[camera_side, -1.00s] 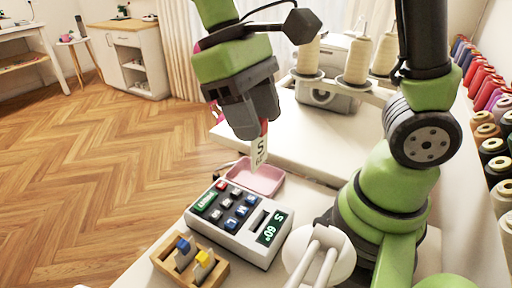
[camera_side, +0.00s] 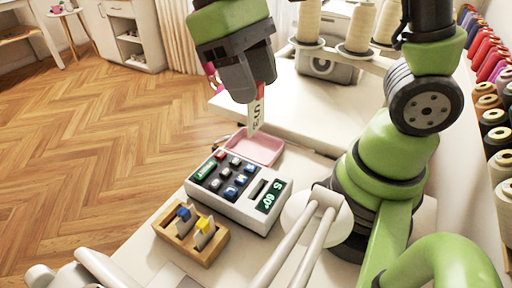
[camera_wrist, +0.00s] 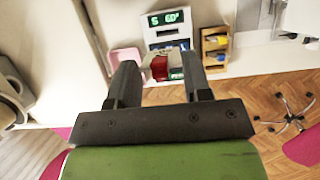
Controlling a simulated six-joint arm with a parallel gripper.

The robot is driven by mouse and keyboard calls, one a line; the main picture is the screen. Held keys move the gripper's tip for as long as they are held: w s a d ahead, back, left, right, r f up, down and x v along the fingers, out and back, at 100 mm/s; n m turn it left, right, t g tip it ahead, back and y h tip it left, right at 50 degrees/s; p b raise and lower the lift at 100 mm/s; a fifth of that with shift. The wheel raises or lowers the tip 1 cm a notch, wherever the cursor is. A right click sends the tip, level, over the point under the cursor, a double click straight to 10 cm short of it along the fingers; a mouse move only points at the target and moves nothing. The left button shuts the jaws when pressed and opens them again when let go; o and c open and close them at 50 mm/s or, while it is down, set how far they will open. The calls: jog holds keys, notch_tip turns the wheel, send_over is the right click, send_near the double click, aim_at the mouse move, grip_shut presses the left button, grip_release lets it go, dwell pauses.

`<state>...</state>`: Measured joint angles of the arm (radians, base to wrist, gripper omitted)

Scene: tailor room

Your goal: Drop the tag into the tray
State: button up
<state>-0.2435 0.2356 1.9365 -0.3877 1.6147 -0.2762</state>
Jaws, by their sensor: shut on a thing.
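My gripper (camera_side: 259,88) is shut on the tag (camera_side: 256,116), a narrow white strip with dark print and a red top. The tag hangs upright below the jaws. In the wrist view its red end (camera_wrist: 159,68) shows between the fingers. The pink tray (camera_side: 266,150) is a shallow dish behind the keypad device. In the side view the tag's lower tip overlaps the tray's back edge; its exact height above it is unclear. In the wrist view the tray (camera_wrist: 124,58) lies to the left of the held tag. I see nothing in the tray.
A white device (camera_side: 262,219) with coloured keys and a green display stands in front of the tray. A wooden holder (camera_side: 207,251) with blue and yellow topped tags is at the front left. Thread cones (camera_side: 357,27) stand behind; spools line the right.

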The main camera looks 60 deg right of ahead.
jog(key=w+d+f, duration=0.4)
jog(key=d+f, duration=0.3)
jog(key=w+d+f, duration=0.4)
jog(key=d+f, duration=0.4)
jog(key=shift+w, duration=0.15)
jog(key=shift+f, duration=0.1)
jog(key=o, duration=1)
jog(key=shift+v, duration=5)
